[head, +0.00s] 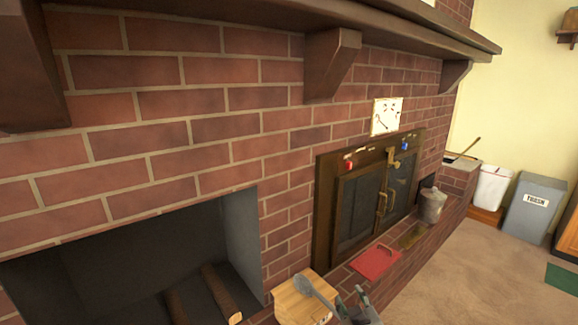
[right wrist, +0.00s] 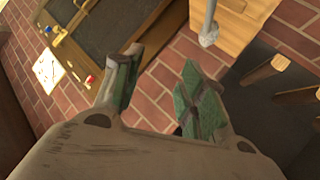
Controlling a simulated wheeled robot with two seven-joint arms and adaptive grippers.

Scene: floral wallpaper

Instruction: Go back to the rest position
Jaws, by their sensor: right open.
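My right gripper (head: 356,304) shows at the bottom of the head view, just right of a light wooden box (head: 293,306). It also shows in the right wrist view (right wrist: 160,88), where its two green-padded fingers stand apart with nothing between them. A grey long-handled utensil (head: 308,288) lies at or over the box top in the head view; the lower edge cuts off part of this area. My left gripper is not in view.
A brick wall with a dark firebox (head: 130,265) holding logs (head: 220,291) fills the left. Dark doors with brass handles (head: 382,201), a red board (head: 376,262) and a metal canister (head: 432,205) are farther right. Carpet (head: 470,268) is clear; a trash bin (head: 534,208) stands beyond.

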